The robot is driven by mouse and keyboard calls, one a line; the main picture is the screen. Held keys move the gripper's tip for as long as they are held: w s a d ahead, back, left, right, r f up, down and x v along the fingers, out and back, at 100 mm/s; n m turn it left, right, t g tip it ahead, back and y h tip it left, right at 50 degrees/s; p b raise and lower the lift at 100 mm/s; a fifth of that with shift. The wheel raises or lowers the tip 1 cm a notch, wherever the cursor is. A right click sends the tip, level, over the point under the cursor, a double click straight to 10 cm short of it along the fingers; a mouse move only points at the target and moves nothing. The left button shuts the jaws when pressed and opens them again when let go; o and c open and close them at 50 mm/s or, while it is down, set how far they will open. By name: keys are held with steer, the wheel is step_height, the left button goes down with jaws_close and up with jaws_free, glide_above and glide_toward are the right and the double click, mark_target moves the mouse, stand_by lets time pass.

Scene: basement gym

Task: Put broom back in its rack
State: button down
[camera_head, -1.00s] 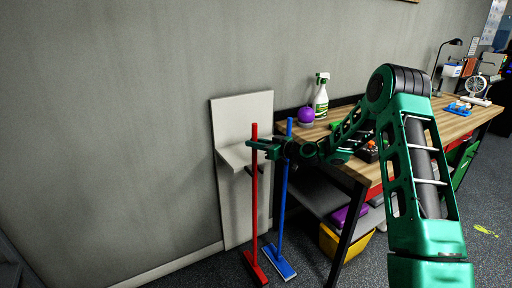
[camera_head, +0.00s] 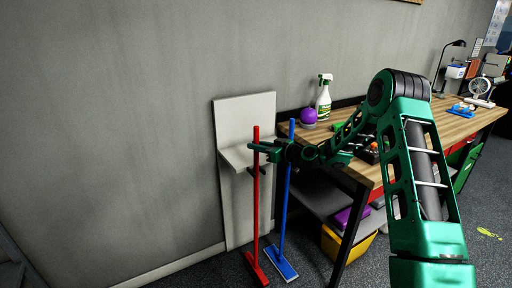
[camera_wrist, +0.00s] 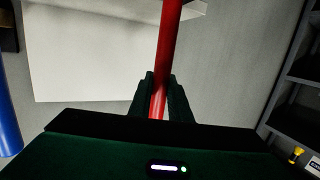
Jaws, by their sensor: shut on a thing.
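A red broom (camera_head: 256,200) stands nearly upright, its head low by the floor, in front of the rack. My gripper (camera_head: 262,148) is shut around the upper part of its handle. In the wrist view the red handle (camera_wrist: 168,45) runs between both fingers (camera_wrist: 160,97). The rack is a pale wall panel (camera_head: 240,115) with a shelf (camera_head: 236,157) jutting out. The red handle passes in front of the shelf's right end; whether they touch, I cannot tell. A pale panel (camera_wrist: 90,65) also shows behind the handle in the wrist view.
A blue broom (camera_head: 284,200) stands just right of the red one, and its handle shows at the wrist view's left edge (camera_wrist: 8,120). A wooden workbench (camera_head: 455,122) with a spray bottle (camera_head: 323,97) is to the right. A yellow bin (camera_head: 333,243) sits below it.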

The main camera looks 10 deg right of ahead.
steer(key=c, duration=1.6)
jaws_free()
steer(key=shift+o, duration=0.2)
steer(key=shift+f, duration=0.15)
steer(key=shift+s, duration=0.1)
steer(key=s+d+r+m+g+h, duration=0.1)
steer(key=s+d+m+g+h, duration=0.3)
steer(key=s, duration=0.8)
steer(key=s+d+r+n+g+h, duration=0.1)
steer(key=s+d+g, duration=0.1)
steer(key=s+d, duration=0.7)
steer(key=s+d+r+m+g+h, duration=0.1)
steer(key=s+d+m+g+h, duration=0.15)
steer(key=s, duration=1.15)
steer(key=s+d+r+m+g+h, duration=0.1)
steer(key=s+m, duration=0.3)
steer(key=s, duration=0.9)
steer(key=s+d+r+m+g+h, duration=0.1)
steer(key=s+d+r+m+g, duration=0.1)
steer(key=s, duration=1.1)
steer(key=d+m+g, duration=0.1)
steer(key=d+m, duration=0.1)
steer(key=shift+s+d+m, duration=0.2)
steer(key=shift+s+m, duration=0.05)
steer(key=shift+m, duration=0.1)
